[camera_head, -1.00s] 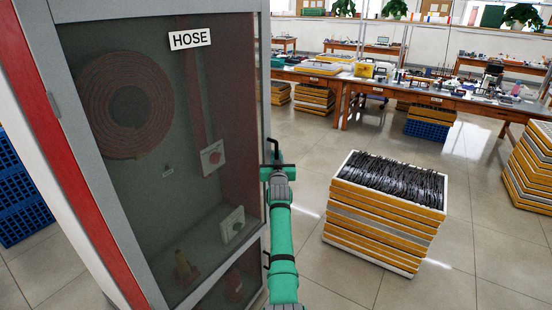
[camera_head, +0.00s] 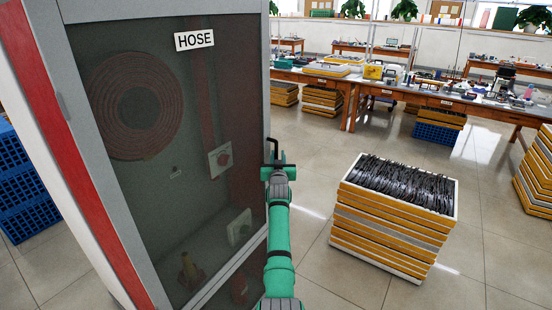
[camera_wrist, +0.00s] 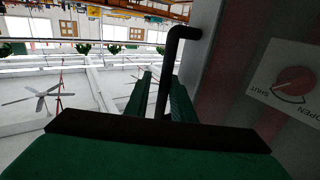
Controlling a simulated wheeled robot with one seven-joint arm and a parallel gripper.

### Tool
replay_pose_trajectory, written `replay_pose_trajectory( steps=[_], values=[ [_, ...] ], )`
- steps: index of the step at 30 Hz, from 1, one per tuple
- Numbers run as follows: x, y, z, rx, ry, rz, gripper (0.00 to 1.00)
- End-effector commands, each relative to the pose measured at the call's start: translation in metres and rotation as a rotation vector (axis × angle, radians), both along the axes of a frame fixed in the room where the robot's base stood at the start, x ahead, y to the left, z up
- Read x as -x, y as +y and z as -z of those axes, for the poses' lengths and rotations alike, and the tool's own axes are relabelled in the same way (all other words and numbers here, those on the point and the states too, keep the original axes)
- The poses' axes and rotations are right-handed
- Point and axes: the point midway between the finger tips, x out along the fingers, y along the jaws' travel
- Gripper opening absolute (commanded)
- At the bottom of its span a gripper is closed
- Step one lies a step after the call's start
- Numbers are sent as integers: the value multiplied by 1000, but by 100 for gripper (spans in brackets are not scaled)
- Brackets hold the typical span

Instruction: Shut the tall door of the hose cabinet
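The hose cabinet's tall door (camera_head: 215,110) is a dark glass pane in a grey frame, marked HOSE, filling the left of the head view. A hose reel shows dimly behind the glass. How far the door stands from its frame I cannot tell. The black bar handle (camera_wrist: 168,80) sticks out from the door and bends downward in the wrist view. My gripper (camera_head: 276,166) is at the door's right edge in the head view. Its green fingers (camera_wrist: 160,95) sit close together on either side of the handle and appear shut on it. The handle's lower end is hidden behind my gripper.
A stack of yellow and white trays (camera_head: 395,215) with black frames on top stands on the floor to the right. Blue crates (camera_head: 30,190) stand left of the cabinet. A long workbench (camera_head: 440,95) runs behind. Tiled floor is clear between.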

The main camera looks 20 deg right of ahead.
Motion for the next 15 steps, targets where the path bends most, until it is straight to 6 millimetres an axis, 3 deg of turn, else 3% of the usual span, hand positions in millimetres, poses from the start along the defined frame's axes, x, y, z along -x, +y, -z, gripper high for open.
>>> replay_pose_trajectory(
  steps=[7,15],
  values=[
    [8,5,0,1,-2,-2,22],
    [36,8,1,1,-2,2,22]
  ],
)
